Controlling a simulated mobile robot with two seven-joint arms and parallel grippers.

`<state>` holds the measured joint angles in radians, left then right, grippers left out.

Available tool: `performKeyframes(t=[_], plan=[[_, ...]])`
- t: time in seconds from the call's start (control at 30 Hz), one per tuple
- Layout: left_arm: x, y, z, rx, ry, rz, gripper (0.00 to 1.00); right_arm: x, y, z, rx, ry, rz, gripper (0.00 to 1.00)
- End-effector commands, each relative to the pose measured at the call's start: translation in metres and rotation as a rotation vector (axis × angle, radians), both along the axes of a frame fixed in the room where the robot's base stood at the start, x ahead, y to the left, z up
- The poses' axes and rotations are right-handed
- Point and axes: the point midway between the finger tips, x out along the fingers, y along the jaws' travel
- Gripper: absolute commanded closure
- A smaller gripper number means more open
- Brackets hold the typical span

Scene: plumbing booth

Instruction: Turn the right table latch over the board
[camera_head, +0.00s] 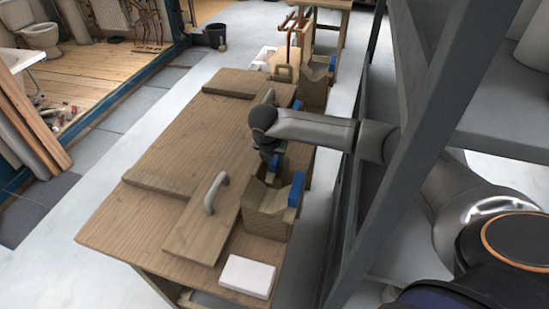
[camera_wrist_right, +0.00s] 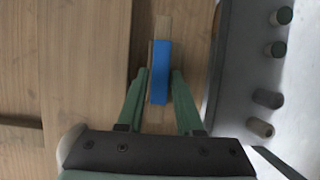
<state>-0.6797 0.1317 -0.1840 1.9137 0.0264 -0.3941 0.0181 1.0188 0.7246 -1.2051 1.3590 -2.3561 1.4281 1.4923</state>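The wooden table (camera_head: 120,235) carries a flat board (camera_head: 198,228) with a grey arched handle (camera_head: 216,190). My right gripper reaches down at the table's right side, mostly hidden behind its wrist in the head view. In the right wrist view, my right gripper (camera_wrist_right: 160,78) has its two green fingers apart, one on each side of a narrow blue bar (camera_wrist_right: 160,72). This bar, apparently the latch, lies along a wooden strip. Small gaps seem to show beside it; contact is unclear. My left gripper is not in view.
A wooden notched block (camera_head: 265,212) with blue pads stands by the gripper; another notched block (camera_head: 313,88) stands farther back. A white box (camera_head: 247,276) lies at the near corner. A grey metal frame (camera_head: 432,130) rises close to my right arm.

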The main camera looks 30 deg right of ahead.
Motion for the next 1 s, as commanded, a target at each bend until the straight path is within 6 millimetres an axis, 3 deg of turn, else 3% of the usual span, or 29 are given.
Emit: performKeyframes(t=[0.03, 0.3, 1.0], plan=[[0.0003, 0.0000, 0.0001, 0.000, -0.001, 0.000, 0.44, 0.0001, 0.0002, 0.0002, 0.000, 0.000, 0.000, 0.72], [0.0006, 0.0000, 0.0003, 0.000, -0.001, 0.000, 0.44, 0.0000, 0.0002, 0.0003, 0.000, 0.000, 0.000, 1.00], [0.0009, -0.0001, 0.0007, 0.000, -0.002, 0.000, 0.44, -0.0001, -0.0001, 0.0004, 0.000, 0.000, -0.001, 1.00]])
